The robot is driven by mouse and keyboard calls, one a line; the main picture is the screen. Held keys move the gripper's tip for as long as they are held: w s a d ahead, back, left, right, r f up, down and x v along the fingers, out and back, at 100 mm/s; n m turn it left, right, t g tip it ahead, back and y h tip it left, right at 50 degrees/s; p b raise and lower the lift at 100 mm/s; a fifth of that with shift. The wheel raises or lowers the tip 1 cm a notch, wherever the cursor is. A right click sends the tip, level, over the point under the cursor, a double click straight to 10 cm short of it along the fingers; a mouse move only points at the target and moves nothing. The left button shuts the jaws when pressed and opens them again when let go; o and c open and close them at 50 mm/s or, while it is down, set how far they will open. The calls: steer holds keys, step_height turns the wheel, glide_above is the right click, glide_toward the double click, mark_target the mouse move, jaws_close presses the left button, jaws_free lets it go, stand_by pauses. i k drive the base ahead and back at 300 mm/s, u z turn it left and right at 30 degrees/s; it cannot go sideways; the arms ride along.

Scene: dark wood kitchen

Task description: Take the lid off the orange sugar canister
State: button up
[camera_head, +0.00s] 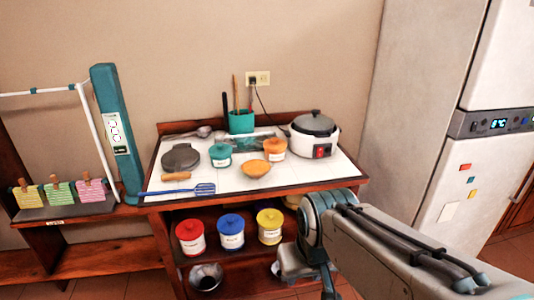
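The orange canister (273,149) stands on the white tiled worktop, just left of the rice cooker. Its orange lid (272,144) appears to be on top, and a pale label shows on its front. An orange bowl (256,170) stands in front of it and hides part of its lower side. My arm reaches in from the lower right, and its end (299,263) hangs low in front of the shelf, below and apart from the canister. The fingers cannot be made out.
A teal canister (221,154) stands left of the orange one, and a white rice cooker (314,138) right of it. A blue spatula (190,190) lies near the worktop's front. Red, blue and yellow canisters (231,232) stand on the shelf below. The front right worktop is clear.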

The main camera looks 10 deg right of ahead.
mark_target(275, 145)
steer(key=z, duration=0.4)
steer(key=i, duration=1.6)
steer(key=u, duration=0.4)
